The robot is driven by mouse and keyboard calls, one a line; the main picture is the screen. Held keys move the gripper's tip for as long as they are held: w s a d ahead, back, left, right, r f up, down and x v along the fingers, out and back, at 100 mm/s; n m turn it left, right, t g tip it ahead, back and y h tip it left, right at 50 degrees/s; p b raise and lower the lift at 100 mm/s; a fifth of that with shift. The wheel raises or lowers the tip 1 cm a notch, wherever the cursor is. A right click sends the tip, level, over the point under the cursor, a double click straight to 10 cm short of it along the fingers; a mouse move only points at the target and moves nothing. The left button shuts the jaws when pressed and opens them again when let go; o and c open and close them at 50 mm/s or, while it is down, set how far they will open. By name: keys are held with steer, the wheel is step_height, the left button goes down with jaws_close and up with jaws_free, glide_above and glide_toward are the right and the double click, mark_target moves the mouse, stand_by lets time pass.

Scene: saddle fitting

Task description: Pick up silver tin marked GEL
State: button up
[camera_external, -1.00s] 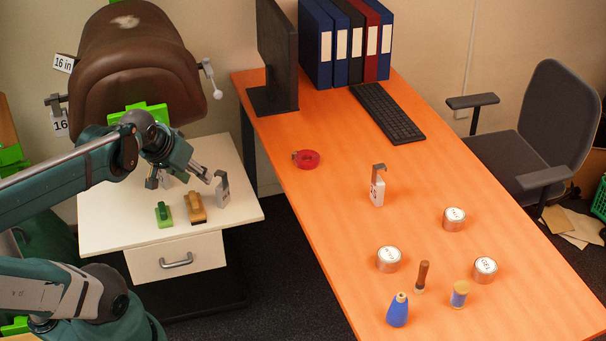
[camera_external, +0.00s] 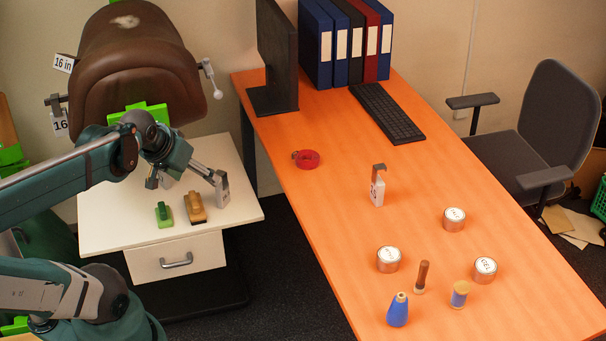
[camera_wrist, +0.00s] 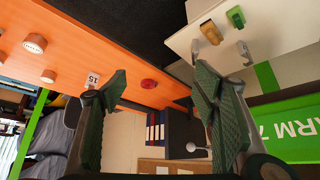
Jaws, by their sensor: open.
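Three silver tins with white lids stand on the orange desk: a back one (camera_external: 454,219), a left one (camera_external: 388,260) and a right one (camera_external: 485,270). Their lid lettering is tiny; the right one seems to read GEL, but I cannot be sure. In the wrist view, tins show at the upper left, one clearly (camera_wrist: 35,43) and a smaller one (camera_wrist: 48,76), with lids unreadable. My gripper (camera_external: 186,181) is open and empty over the white cabinet, far left of the tins. Its two fingers spread wide in the wrist view (camera_wrist: 158,88).
A blue bottle (camera_external: 397,311), a brown-handled tool (camera_external: 422,277) and a blue spool (camera_external: 459,295) stand near the tins. A tagged clamp (camera_external: 377,188) and red tape (camera_external: 307,159) are farther back. Green (camera_external: 163,214) and tan (camera_external: 195,208) blocks sit below my gripper.

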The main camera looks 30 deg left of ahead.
steer(key=shift+w+d+r, duration=0.1)
steer(key=w+d+r+m+g+h+p, duration=0.1)
steer(key=w+d+r, duration=0.2)
steer(key=w+d, duration=0.7)
steer(key=w+d+r+m+g+p, duration=0.1)
steer(key=w+d+r+g, duration=0.15)
steer(key=w+d, duration=0.8)
steer(key=w+d+f+p, duration=0.1)
steer(key=w+d, duration=0.4)
steer(key=d, duration=0.6)
steer(key=m+g+p, duration=0.2)
steer(key=g+p, duration=0.1)
glide_above(489, 269)
steer(key=shift+t, duration=0.25)
steer(key=f, duration=2.3)
steer(key=shift+a, duration=0.2)
steer(key=shift+s+d+f+m, duration=0.1)
steer(key=shift+d+f+m, duration=0.1)
steer(key=shift+m, duration=0.1)
